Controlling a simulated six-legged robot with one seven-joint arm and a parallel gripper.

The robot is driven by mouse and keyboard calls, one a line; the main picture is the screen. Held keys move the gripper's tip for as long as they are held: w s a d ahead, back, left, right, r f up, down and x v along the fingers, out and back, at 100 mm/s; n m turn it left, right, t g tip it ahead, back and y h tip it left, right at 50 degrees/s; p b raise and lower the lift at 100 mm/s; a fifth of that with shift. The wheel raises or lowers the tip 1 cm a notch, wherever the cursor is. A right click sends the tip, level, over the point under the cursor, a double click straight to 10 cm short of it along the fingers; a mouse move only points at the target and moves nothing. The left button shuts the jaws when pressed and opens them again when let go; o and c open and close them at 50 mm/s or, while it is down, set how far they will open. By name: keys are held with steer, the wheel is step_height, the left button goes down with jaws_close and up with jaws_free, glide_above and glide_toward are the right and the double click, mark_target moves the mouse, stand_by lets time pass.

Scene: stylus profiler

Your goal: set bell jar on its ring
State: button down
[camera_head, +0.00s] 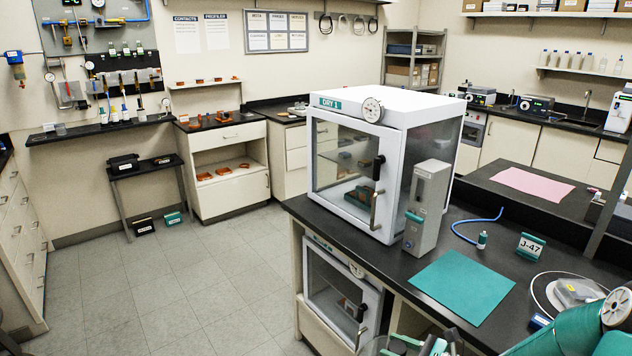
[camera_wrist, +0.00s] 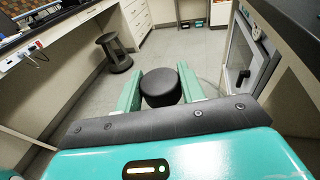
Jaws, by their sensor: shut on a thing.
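My gripper (camera_wrist: 161,78) is shut on the black round knob of the bell jar (camera_wrist: 163,90), with a teal finger on each side of it. The jar's clear glass shows only as a faint curve around the knob, and most of it is hidden. In the head view a curved glass edge, seemingly the jar, shows at the bottom beside my arm, off the bench's front edge. The ring (camera_head: 537,291) is a pale circle on the black bench at the lower right. A clear-grey device with a yellow part stands inside it, and my teal arm hides its near side.
A teal mat (camera_head: 462,286) lies left of the ring. A J-47 sign (camera_head: 531,247), a small bottle (camera_head: 482,240) and a blue hose (camera_head: 476,226) are behind it. A white dry cabinet (camera_head: 375,165) and a grey box (camera_head: 427,207) stand farther left. A stool (camera_wrist: 115,52) stands on the floor.

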mark_target(375, 347)
steer(key=w+a+f, duration=0.2)
steer(key=f, duration=0.1)
steer(key=w+a+f, duration=0.1)
steer(key=f, duration=0.1)
steer(key=shift+w+a, duration=0.25)
steer(key=shift+w, duration=0.05)
steer(key=shift+s+d, duration=0.15)
steer(key=shift+d, duration=0.05)
steer(key=shift+r, duration=0.15)
